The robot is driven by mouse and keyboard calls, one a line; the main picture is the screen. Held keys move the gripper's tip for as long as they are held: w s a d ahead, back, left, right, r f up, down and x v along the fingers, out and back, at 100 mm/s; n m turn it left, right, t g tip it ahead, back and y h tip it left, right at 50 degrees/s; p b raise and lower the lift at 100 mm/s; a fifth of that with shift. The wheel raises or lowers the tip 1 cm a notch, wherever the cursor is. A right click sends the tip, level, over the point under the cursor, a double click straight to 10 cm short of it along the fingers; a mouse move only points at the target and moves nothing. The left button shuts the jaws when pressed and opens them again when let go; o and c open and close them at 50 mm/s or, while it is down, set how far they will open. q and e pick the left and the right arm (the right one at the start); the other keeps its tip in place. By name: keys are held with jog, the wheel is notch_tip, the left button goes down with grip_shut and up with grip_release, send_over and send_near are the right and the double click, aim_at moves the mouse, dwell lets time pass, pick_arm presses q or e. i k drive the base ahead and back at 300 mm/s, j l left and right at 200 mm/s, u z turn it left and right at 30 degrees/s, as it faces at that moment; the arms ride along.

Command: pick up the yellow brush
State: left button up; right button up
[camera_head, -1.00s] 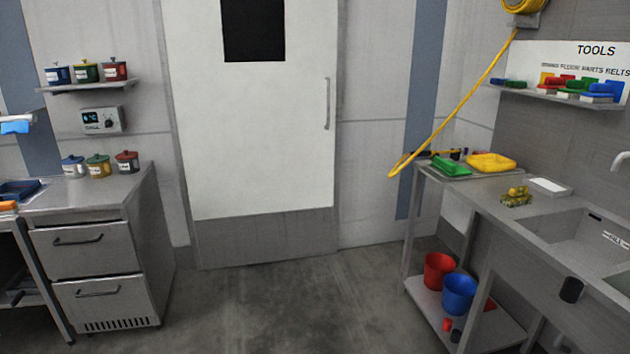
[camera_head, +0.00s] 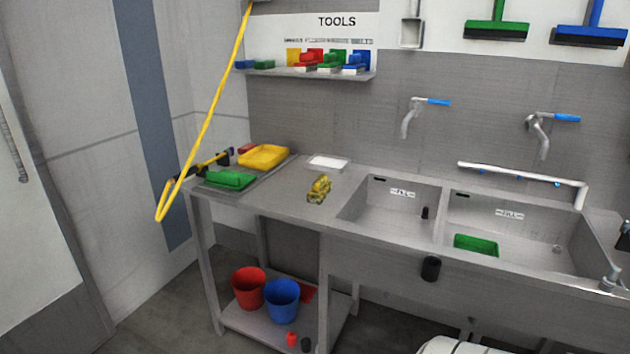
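A row of small coloured brushes stands on the wall shelf (camera_head: 310,74) under the TOOLS sign. A yellow piece (camera_head: 293,57) at the left of the upright ones looks like the yellow brush. It is partly hidden by the red brush (camera_head: 308,61) next to it, and its shape is too small to make out fully. Green (camera_head: 333,59) and blue (camera_head: 357,62) brushes stand to its right. Neither of my grippers shows clearly in the view, so their state is not visible.
Below the shelf, a steel counter holds a yellow tray (camera_head: 263,156), a green tray (camera_head: 229,180) and a yellow-green bundle (camera_head: 319,188). Sinks (camera_head: 396,200) lie to the right. A yellow hose (camera_head: 213,115) hangs at left. Red (camera_head: 249,287) and blue (camera_head: 283,300) buckets stand below.

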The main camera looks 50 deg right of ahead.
aim_at(321, 188)
jog(key=i+j+z, duration=0.1)
jog(key=i+z, duration=0.3)
jog(key=i, duration=1.3)
jog(key=i+z, duration=0.25)
jog(key=i, duration=0.15)
jog(key=i+j+z, duration=0.2)
jog(key=i, duration=0.15)
jog(key=i+j+z, duration=0.25)
jog(key=i, duration=0.15)
jog(key=l+z, duration=0.1)
jog(key=z, duration=1.7)
